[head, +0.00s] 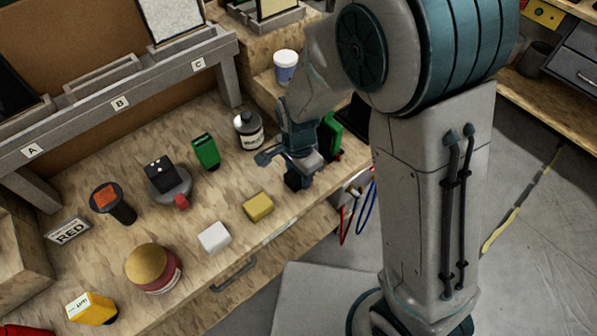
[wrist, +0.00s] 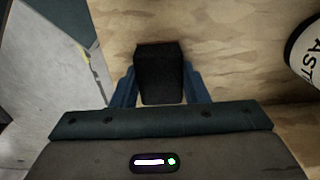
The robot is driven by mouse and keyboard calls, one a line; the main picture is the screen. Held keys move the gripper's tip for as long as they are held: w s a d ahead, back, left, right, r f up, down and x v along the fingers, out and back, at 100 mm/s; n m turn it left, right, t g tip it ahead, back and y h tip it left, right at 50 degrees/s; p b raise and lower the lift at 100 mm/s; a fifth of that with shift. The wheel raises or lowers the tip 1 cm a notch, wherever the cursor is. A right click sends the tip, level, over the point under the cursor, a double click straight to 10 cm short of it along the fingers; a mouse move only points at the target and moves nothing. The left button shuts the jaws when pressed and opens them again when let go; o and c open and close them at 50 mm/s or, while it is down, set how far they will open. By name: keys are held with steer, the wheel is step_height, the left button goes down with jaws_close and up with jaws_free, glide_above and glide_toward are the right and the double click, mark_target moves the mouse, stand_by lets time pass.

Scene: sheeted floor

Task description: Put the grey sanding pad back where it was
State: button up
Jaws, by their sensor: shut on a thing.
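My gripper (head: 293,166) is over the bench near its front right edge. It is shut on a dark, nearly black block, which looks to be the grey sanding pad (head: 293,182). In the wrist view the pad (wrist: 160,75) sits between the two blue fingers (wrist: 160,92), with bare wood beyond it. I cannot tell whether it touches the bench top. A yellow block (head: 258,206) and a white block (head: 214,237) of similar size lie in a row along the front edge, to the left of my gripper.
A white-labelled bottle (head: 249,131) and a green object (head: 206,152) stand behind my gripper; another green object (head: 330,135) is partly hidden by my arm. A round tin (head: 153,269) is at the left. Bare bench (head: 235,178) lies between the yellow block and the green object.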

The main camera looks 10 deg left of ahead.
steer(key=shift+f, duration=0.2)
steer(key=o, duration=0.9)
steer(key=shift+f, duration=0.1)
step_height(320, 180, up, 12)
steer(key=s+d+r+n+t, duration=0.1)
steer(key=s+d+r+n, duration=0.1)
steer(key=d, duration=0.5)
steer(key=s+d+r+n+t, duration=0.1)
steer(key=s+d+r+n, duration=0.2)
steer(key=d, duration=0.5)
steer(key=s+d+r+n+t, duration=0.1)
steer(key=s+d+r+n, duration=0.1)
steer(key=d, duration=0.5)
steer(key=shift+s+d+r+n, duration=0.3)
steer(key=shift+s+d+n, duration=0.05)
steer(key=shift+s+n, duration=0.25)
